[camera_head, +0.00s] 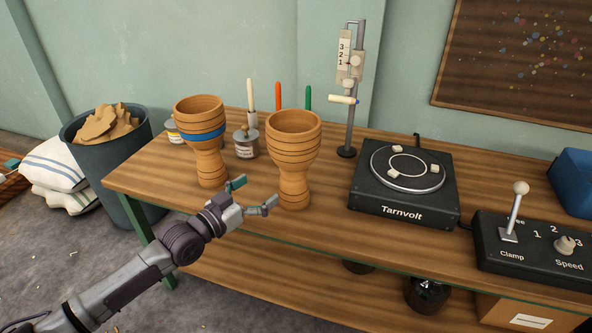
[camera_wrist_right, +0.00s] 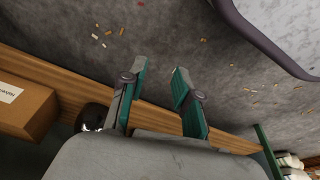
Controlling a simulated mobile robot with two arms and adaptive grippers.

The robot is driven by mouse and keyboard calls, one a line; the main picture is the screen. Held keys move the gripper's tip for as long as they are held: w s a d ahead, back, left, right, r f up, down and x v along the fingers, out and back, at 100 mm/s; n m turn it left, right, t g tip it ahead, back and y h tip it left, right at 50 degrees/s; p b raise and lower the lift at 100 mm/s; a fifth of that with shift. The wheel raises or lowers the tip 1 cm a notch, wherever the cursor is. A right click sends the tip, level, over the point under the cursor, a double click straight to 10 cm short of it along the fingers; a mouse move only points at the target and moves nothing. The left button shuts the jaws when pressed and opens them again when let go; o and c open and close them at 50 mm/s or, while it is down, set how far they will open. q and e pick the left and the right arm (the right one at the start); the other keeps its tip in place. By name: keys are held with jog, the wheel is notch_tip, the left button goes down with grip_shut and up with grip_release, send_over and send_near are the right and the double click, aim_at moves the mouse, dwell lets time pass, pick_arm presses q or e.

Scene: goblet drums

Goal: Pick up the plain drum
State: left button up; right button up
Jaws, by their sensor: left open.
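The plain drum (camera_head: 293,150) is a wooden goblet drum with thin dark rings and no coloured band. It stands upright on the wooden bench (camera_head: 330,215). The other goblet drum (camera_head: 205,140), with a blue band, stands to its left. My left gripper (camera_head: 256,193) is open and empty in front of the two drums. Its fingers point towards the plain drum's lower part, with one fingertip close to the foot; I cannot tell whether they touch. My right gripper (camera_wrist_right: 158,70) is open and empty in the right wrist view, over the floor and bench edge.
A black Tarnvolt turntable (camera_head: 405,180) lies right of the plain drum, with a gauge stand (camera_head: 350,110) behind. A small tin (camera_head: 246,142) stands between and behind the drums. A control box (camera_head: 535,250) is at right. A scrap bin (camera_head: 105,150) stands left of the bench.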

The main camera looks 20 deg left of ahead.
aim_at(285, 179)
pick_arm(q)
jog(key=x, duration=0.5)
jog(key=shift+w+f+b, duration=0.1)
jog(key=shift+b, duration=0.25)
jog(key=shift+w+d, duration=0.3)
jog(key=shift+w, duration=0.25)
jog(key=w+d, duration=0.1)
jog(key=w, duration=0.1)
jog(key=w+d+f+b, duration=0.1)
jog(key=w, duration=0.1)
jog(key=shift+d+f, duration=0.1)
jog(key=shift+d, duration=0.3)
jog(key=shift+w+d, duration=0.1)
jog(key=shift+w, duration=0.15)
jog(key=c, duration=1.7)
jog(key=shift+c, duration=0.8)
pick_arm(e)
notch_tip(285, 179, up, 7)
jog(key=w, duration=0.1)
pick_arm(q)
jog(key=shift+r, duration=0.25)
pick_arm(e)
jog(key=shift+w, duration=0.1)
